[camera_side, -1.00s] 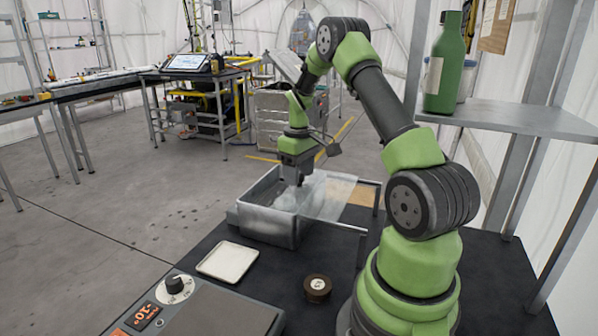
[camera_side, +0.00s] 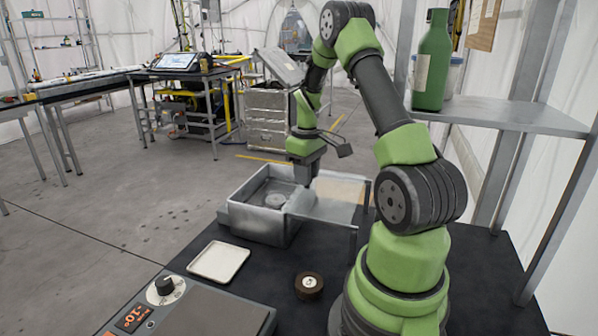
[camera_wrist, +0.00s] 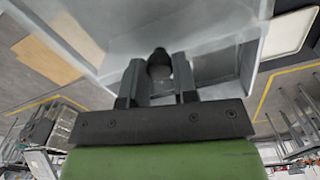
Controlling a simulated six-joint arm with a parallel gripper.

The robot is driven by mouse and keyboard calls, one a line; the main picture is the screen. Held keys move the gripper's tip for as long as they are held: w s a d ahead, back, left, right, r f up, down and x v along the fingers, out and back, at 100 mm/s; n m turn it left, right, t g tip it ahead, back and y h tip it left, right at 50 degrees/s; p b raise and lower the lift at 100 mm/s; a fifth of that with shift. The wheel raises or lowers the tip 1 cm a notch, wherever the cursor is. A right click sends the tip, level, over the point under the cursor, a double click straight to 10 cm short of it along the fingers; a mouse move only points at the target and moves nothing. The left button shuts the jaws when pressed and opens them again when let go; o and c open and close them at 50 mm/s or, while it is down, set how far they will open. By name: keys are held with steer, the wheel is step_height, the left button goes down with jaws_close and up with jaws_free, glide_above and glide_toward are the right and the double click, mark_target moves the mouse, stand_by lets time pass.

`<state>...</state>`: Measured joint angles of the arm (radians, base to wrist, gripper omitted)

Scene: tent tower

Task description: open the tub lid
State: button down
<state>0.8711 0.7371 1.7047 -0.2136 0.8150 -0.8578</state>
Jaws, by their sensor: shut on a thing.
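The grey metal tub (camera_side: 262,229) stands on the black table in the side view. My gripper (camera_side: 301,182) points down at the lid. In the wrist view my gripper (camera_wrist: 158,75) is shut on the lid's dark knob (camera_wrist: 158,56), with one finger on each side.
A white tray (camera_side: 218,262) and a dark round puck (camera_side: 309,285) lie on the black table. A hotplate-like box (camera_side: 215,310) with a dial is at the front. A shelf (camera_side: 500,115) with a green bottle (camera_side: 434,65) stands at the right.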

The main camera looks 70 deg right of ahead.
steer(key=c, duration=0.9)
jaws_free()
steer(key=shift+r, duration=0.1)
step_height(320, 180, up, 10)
steer(key=w+a+r+t, duration=0.1)
steer(key=a+r+t, duration=0.1)
steer(key=a+r, duration=0.35)
steer(key=w+a+r+t, duration=0.1)
steer(key=a+r, duration=0.1)
steer(key=a, duration=0.6)
steer(key=s+a+t+y, duration=0.1)
steer(key=s+a+t, duration=0.1)
steer(key=s+a, duration=0.2)
steer(key=s+a+r+m+t+y, duration=0.1)
steer(key=s+a, duration=0.4)
steer(key=a, duration=0.6)
steer(key=shift+s+a+r+t, duration=0.15)
steer(key=shift+s+r+t, duration=0.15)
steer(key=shift+t, duration=0.3)
